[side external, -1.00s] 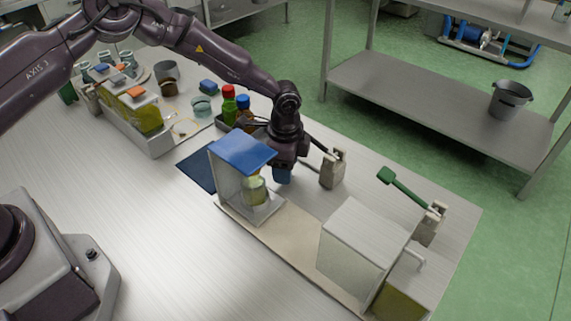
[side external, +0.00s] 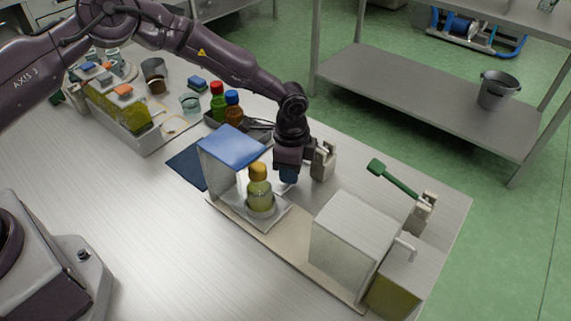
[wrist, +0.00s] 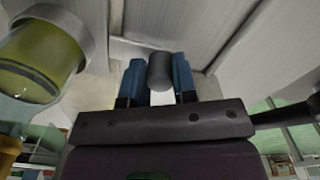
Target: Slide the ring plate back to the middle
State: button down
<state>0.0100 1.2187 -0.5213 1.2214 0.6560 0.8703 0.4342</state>
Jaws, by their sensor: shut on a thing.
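The pale ring plate (side external: 273,222) sits on the long beige base (side external: 293,251), at the open right side of a blue-topped stand (side external: 228,147). A bottle of yellow-green liquid with an orange-yellow cap (side external: 259,188) stands upright in its ring. In the wrist view the bottle (wrist: 35,65) is at upper left, with the grey ring (wrist: 85,18) around it. My gripper (side external: 289,180) is low beside the plate, on its far side. In the wrist view its blue fingertips (wrist: 159,82) are on either side of a dark round knob (wrist: 159,66). The knob's lower part is hidden.
A white box (side external: 350,235) and a tank of yellow liquid (side external: 393,294) stand at the base's right end. A grey bracket (side external: 323,160) is close behind my gripper. A green-handled lever (side external: 392,177) is farther right. Bare base lies between plate and box.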

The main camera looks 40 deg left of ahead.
jog(key=c, duration=0.9)
grip_release()
notch_tip(320, 180, up, 13)
